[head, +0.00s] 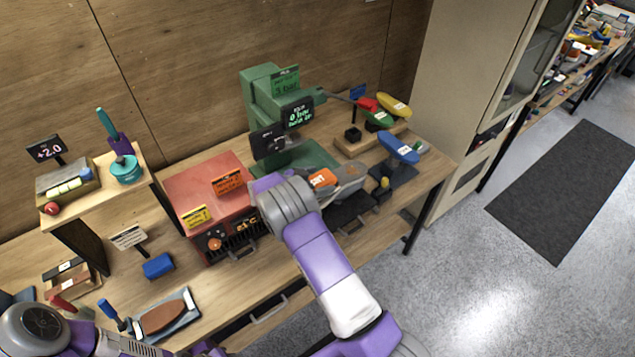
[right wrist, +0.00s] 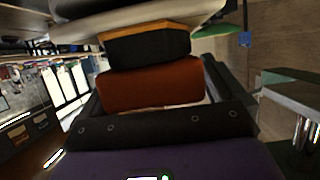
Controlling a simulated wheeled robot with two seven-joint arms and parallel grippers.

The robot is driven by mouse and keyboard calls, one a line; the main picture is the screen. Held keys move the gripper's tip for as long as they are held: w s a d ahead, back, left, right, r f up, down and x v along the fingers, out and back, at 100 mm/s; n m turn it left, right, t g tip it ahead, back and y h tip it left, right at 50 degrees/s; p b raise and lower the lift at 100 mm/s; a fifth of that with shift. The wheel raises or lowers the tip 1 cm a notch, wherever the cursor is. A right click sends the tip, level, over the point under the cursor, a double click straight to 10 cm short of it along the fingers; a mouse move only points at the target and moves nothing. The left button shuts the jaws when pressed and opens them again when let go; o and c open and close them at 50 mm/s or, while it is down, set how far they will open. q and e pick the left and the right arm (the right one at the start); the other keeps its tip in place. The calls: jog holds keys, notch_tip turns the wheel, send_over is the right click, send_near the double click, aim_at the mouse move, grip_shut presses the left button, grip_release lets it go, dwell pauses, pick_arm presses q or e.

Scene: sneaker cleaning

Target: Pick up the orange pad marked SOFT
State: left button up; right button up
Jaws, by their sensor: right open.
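The orange pad marked SOFT (head: 322,178) shows in the head view beside a pale shoe (head: 348,175), just right of my right wrist. My right gripper (head: 268,183) is partly hidden behind its own wrist there. In the right wrist view an orange block (right wrist: 150,85), likely the pad, sits between the dark jaws of the right gripper (right wrist: 158,88). The jaws are open, and contact cannot be told. A black block with an orange top (right wrist: 148,47) is just beyond it. Only part of my left arm shows at the lower left; its jaws cannot be made out.
A red box (head: 205,185) with a control panel stands left of my right wrist. A green machine (head: 265,100) and a dark display (head: 297,116) stand behind. A blue shoe form (head: 398,148) is to the right. A brown brush (head: 163,317) lies on a tray in front.

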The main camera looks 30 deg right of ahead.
jog(key=shift+r, duration=0.15)
jog(key=c, duration=1.2)
